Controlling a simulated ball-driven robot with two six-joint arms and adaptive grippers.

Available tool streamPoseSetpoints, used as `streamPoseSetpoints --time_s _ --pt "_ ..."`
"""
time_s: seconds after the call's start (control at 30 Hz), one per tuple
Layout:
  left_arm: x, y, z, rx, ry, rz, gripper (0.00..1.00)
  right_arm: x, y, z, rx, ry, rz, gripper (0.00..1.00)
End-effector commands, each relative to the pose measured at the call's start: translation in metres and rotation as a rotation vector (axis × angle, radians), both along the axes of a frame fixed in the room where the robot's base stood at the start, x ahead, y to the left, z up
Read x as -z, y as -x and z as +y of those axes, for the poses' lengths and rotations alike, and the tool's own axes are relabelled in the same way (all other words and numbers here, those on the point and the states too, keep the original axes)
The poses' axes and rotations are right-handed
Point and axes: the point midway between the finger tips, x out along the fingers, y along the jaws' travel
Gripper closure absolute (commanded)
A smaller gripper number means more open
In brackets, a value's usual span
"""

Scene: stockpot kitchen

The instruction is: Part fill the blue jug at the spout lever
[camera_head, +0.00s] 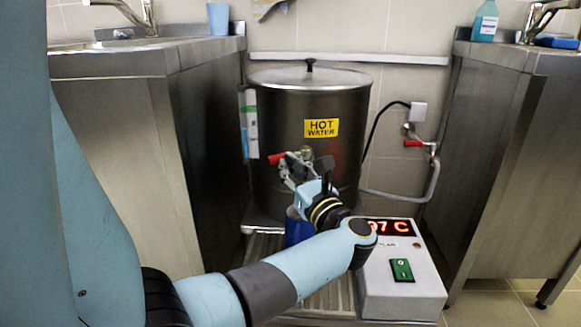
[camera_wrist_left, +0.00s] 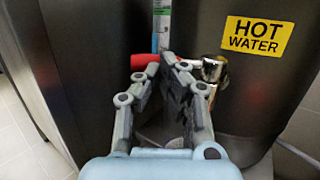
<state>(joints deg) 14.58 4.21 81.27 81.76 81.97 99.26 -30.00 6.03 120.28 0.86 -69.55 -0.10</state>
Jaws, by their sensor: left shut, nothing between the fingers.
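The steel hot water pot (camera_head: 280,140) stands upright with a yellow label (camera_head: 321,127) on its front. Its spout (camera_head: 307,155) has a red lever (camera_head: 276,159) pointing left. My left gripper (camera_head: 293,168) is shut and empty at the spout, its fingertips close beside the lever. In the left wrist view the shut fingertips (camera_wrist_left: 170,62) overlap the right end of the red lever (camera_wrist_left: 145,61), with the metal tap (camera_wrist_left: 212,69) to their right. I cannot tell if they touch. The blue jug (camera_head: 298,229) stands below the spout, mostly hidden behind my left arm. Its water level cannot be seen. My right gripper is out of view.
A control box (camera_head: 410,285) with a red display and green switch stands to the right of the jug. Steel counters flank the pot on the left (camera_head: 130,130) and right (camera_head: 510,150). A pipe with a red valve (camera_head: 413,143) runs behind on the right.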

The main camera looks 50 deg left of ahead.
Motion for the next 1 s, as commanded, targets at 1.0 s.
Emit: streamPoseSetpoints --time_s 1.0 --pt "-0.001 0.003 0.037 0.496 -0.002 -0.001 1.0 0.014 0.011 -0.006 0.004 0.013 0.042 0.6"
